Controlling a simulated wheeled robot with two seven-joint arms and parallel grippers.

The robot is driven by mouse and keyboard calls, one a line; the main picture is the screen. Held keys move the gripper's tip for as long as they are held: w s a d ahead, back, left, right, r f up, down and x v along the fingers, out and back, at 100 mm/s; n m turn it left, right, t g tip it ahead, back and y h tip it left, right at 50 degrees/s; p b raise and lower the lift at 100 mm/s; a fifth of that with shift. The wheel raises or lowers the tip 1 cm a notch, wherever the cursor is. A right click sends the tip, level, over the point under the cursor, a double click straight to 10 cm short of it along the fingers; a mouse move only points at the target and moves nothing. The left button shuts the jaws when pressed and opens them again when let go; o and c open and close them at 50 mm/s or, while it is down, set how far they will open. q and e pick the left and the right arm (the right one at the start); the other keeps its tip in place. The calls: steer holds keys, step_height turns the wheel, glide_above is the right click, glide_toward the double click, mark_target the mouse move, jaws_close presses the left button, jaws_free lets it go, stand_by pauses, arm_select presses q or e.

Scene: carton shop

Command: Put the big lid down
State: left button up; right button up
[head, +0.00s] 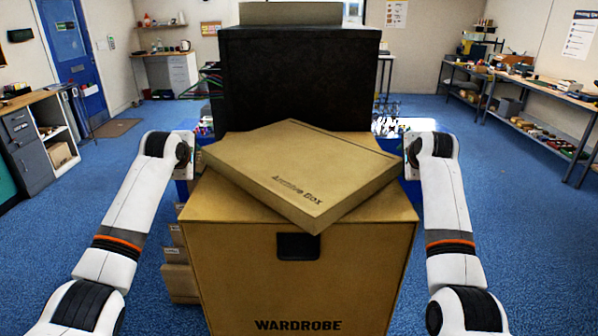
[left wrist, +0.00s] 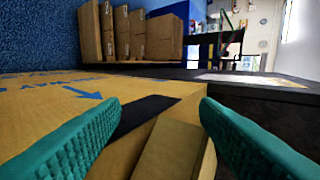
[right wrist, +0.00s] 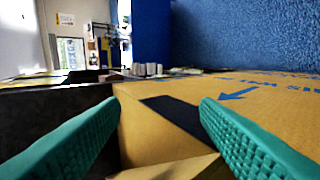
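The big lid (head: 300,172), a shallow tan cardboard piece marked "Archive Box", lies turned askew across the top of the large WARDROBE carton (head: 240,270). Its front corner reaches the carton's front edge, and its side corners point toward my two hands. My left gripper (left wrist: 160,106) is open, its green fingers wide apart. A cardboard corner shows between them, with the carton's printed side and a black slot beyond. My right gripper (right wrist: 160,106) is also open, with a similar view of cardboard and a black slot. In the head view the fingers of both hands are hidden.
A tall black box (head: 300,80) stands directly behind the carton. Small cartons (head: 178,270) are stacked at its left. Blue floor (head: 510,220) is free on the right. A long workbench (head: 540,88) runs along the right wall, and a grey cabinet (head: 28,150) stands at left.

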arm_select(q)
steer(key=shift+w+d+f, duration=0.1)
steer(key=shift+d+f, duration=0.1)
steer(key=shift+f, duration=0.3)
steer(key=o, duration=0.5)
steer(key=shift+a, duration=0.45)
arm_select(e)
steer(key=shift+d+f, duration=0.25)
steer(key=shift+f, duration=0.15)
arm_select(q)
steer(key=shift+a, duration=0.15)
arm_select(e)
steer(key=o, duration=0.5)
steer(key=shift+w+d, duration=0.1)
arm_select(q)
steer(key=shift+r, duration=0.1)
steer(key=v, duration=1.2)
arm_select(e)
steer(key=v, duration=1.2)
